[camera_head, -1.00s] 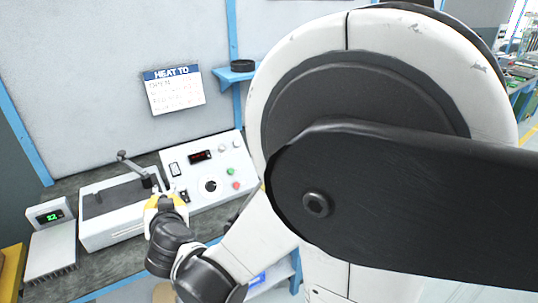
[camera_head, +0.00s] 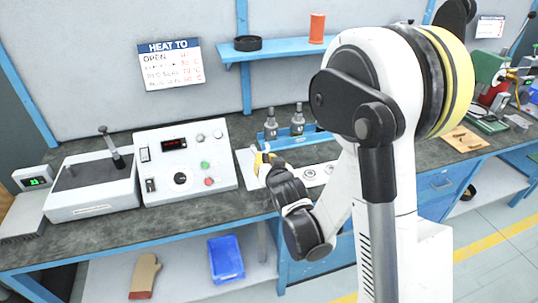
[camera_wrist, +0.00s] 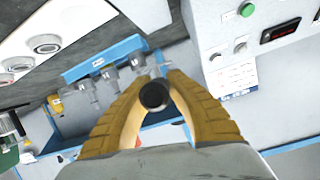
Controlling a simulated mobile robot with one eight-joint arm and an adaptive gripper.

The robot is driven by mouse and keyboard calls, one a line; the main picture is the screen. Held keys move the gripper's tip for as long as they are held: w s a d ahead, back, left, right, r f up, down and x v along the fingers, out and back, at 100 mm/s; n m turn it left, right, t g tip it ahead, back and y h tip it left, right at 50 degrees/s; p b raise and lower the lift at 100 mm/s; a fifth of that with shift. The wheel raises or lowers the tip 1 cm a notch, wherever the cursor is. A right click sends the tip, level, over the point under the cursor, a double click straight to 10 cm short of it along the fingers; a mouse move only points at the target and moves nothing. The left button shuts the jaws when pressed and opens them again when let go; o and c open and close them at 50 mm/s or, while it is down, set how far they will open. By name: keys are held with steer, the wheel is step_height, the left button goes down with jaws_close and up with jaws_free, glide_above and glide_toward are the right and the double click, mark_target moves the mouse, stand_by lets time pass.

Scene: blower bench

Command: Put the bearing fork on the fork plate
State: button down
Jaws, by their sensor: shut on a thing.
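My gripper (camera_head: 262,160) is over the bench, to the right of the control box. In the wrist view its tan fingers (camera_wrist: 156,84) are shut on a dark round handle, seen end-on, which I take to be the bearing fork (camera_wrist: 153,96). The rest of the fork is hidden or too small to tell. A pale plate (camera_head: 247,157) lies under and beside the gripper, with round fittings to its right. I cannot tell whether this is the fork plate, or whether the fork touches it.
A blue rack (camera_head: 267,138) with upright metal tools stands just behind the gripper. The control box (camera_head: 215,155) and a lidded unit with a lever (camera_head: 92,183) stand left. A wall shelf (camera_head: 280,53) is above. A blue bin (camera_head: 226,258) sits below.

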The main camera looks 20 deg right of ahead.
steer(key=w+d+f+n+y, duration=0.1)
steer(key=w+d+y, duration=0.15)
steer(key=w, duration=0.25)
steer(key=b, duration=0.4)
glide_above(251, 164)
steer(key=shift+h, duration=0.35)
step_height(251, 164, down, 7)
steer(key=shift+f, duration=0.2)
step_height(251, 164, down, 4)
steer(key=shift+f+b, duration=0.1)
steer(key=shift+b, duration=1)
steer(key=shift+s+r, duration=0.1)
steer(key=shift+r, duration=0.15)
steer(key=c, duration=1.5)
jaws_free()
steer(key=shift+o, duration=0.2)
